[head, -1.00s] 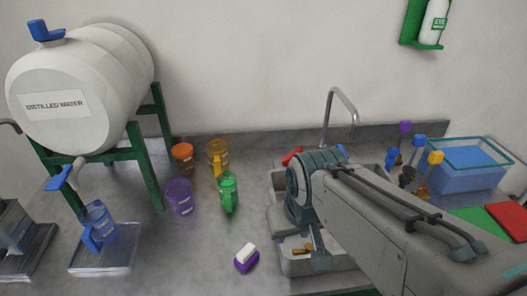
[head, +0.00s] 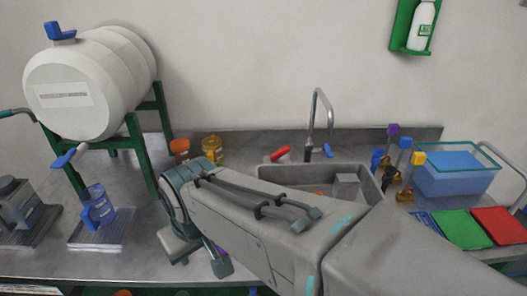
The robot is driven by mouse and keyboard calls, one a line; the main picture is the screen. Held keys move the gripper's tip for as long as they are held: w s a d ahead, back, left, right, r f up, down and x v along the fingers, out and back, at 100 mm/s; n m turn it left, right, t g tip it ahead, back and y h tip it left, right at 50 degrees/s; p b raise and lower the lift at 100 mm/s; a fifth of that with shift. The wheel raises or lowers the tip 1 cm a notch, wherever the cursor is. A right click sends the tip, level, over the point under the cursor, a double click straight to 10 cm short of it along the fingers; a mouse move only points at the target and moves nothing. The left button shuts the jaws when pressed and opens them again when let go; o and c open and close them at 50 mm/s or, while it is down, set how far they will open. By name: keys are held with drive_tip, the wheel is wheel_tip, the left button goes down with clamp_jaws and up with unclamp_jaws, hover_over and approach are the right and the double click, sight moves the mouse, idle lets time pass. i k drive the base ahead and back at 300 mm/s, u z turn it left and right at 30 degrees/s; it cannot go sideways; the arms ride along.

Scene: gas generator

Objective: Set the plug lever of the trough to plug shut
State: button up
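No plug lever can be made out in the head view. The basin with a teal rim and blue water (head: 455,176) stands at the right of the counter; no lever shows on it. The sunken sink (head: 372,178) is in the middle, with a grey block and a small orange thing inside; my arm hides its near left part. My gripper (head: 200,258) hangs over the front of the counter, left of the sink and apart from both basins. Its fingers are small and partly hidden by my wrist, so their opening is unclear.
A distilled water barrel (head: 95,85) stands on a green frame at the left. A blue-handled jug (head: 97,208) is below its tap. Orange (head: 180,150) and yellow (head: 213,150) vessels stand behind my wrist. A tall faucet (head: 318,110) rises behind the sink. Flasks stand left of the water basin.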

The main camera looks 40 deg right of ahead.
sight(282, 152)
drive_tip(key=k, duration=0.3)
drive_tip(key=z, duration=1.35)
drive_tip(key=i, duration=0.5)
drive_tip(key=u, duration=0.05)
